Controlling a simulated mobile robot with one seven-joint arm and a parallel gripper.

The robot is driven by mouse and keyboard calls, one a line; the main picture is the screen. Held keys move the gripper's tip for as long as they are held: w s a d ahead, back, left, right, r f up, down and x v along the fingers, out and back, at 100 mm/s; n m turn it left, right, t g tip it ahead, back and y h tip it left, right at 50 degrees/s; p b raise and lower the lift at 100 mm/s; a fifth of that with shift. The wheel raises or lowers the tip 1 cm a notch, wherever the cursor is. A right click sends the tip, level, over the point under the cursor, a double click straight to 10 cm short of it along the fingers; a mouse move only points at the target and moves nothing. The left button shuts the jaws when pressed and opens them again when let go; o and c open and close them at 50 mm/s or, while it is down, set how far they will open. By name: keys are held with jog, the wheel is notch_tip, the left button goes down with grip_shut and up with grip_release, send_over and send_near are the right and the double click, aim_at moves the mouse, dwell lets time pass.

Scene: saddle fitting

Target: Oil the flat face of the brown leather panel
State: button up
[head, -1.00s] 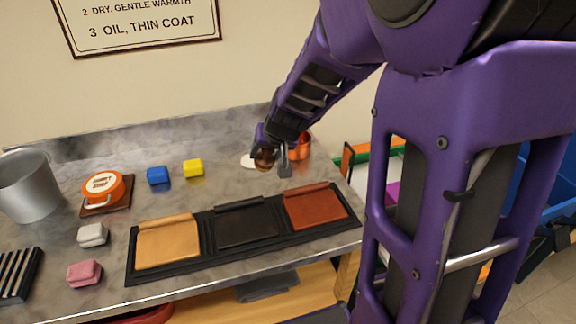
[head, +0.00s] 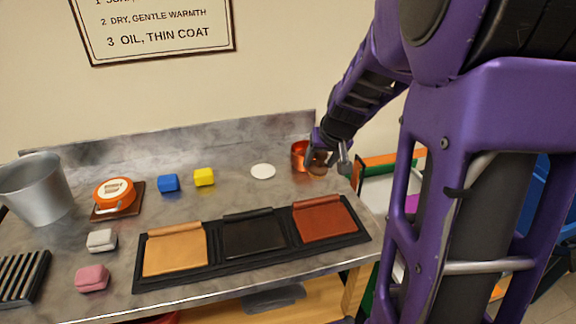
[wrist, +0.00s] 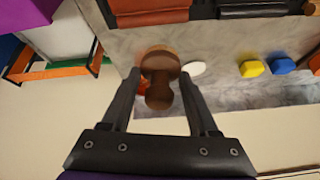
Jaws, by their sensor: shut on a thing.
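The brown leather panel (head: 324,219) lies flat in the right bay of a black tray, with a rolled upper edge. My gripper (head: 327,165) is at the back right of the bench, beyond the panel and apart from it. It is shut on a brown, round-ended wooden applicator (wrist: 160,68), which shows between the fingers in the wrist view. A copper pot (head: 298,154) stands just left of my gripper; in the wrist view the applicator mostly hides it. I cannot tell whether the applicator touches the pot.
The black tray (head: 212,274) also holds a tan panel (head: 174,251) and a black panel (head: 252,236). Behind it are a white disc (head: 263,171), yellow block (head: 204,177) and blue block (head: 168,183). An orange tin (head: 114,196) and metal bucket (head: 38,190) stand left.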

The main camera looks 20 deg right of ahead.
jog(key=s+d+f+g+h+b, duration=0.1)
jog(key=s+d+f+b, duration=0.1)
jog(key=d+f, duration=0.3)
jog(key=d+b, duration=0.1)
jog(key=d, duration=0.2)
jog(key=shift+s, duration=0.3)
jog(key=shift+w, duration=0.15)
